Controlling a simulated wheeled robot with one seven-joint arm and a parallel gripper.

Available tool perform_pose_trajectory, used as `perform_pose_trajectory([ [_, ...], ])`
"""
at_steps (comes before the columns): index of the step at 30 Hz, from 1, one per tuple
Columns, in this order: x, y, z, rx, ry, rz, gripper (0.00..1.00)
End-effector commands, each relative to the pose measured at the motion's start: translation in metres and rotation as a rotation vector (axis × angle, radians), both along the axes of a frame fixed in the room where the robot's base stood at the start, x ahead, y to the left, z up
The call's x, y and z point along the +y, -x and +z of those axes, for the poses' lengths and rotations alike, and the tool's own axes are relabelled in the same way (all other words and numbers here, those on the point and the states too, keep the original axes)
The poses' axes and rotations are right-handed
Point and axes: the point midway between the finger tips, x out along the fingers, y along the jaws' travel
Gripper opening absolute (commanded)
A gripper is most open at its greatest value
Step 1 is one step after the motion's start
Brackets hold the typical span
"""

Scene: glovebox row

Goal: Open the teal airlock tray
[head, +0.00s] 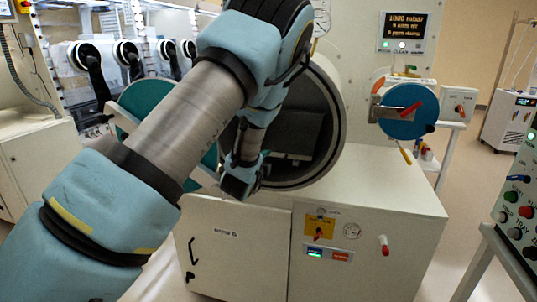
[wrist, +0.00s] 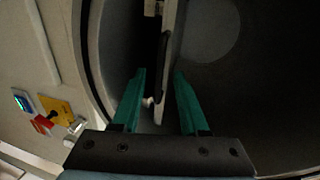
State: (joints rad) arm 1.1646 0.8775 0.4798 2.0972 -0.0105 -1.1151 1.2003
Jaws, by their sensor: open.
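The airlock's round chamber (head: 325,150) stands open in the middle of the head view, with its teal door (head: 143,98) swung to the left, partly behind my arm. Inside is a dark tray (head: 293,130) with a pale front edge. My gripper (head: 240,185) is at the left of the chamber mouth; its fingertips are hard to make out there. In the wrist view my gripper (wrist: 160,85) is open, with teal fingers either side of the tray's pale edge (wrist: 174,50). A dark handle-like bar (wrist: 163,55) runs along that edge. I cannot tell whether the fingers touch it.
A smaller port with a blue round door (head: 408,118) and red handle is at the right. The white cabinet (head: 375,205) below has a flat top. A control panel (head: 518,205) stands at the right edge. The floor (head: 470,175) between them is clear.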

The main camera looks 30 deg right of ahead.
Motion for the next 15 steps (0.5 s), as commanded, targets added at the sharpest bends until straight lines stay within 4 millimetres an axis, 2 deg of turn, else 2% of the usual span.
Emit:
perform_pose_trajectory([
  [6,-0.018,-0.021,-0.005,0.001,0.000,0.001,0.43],
  [15,-0.024,-0.026,-0.008,0.002,0.001,0.001,0.43],
])
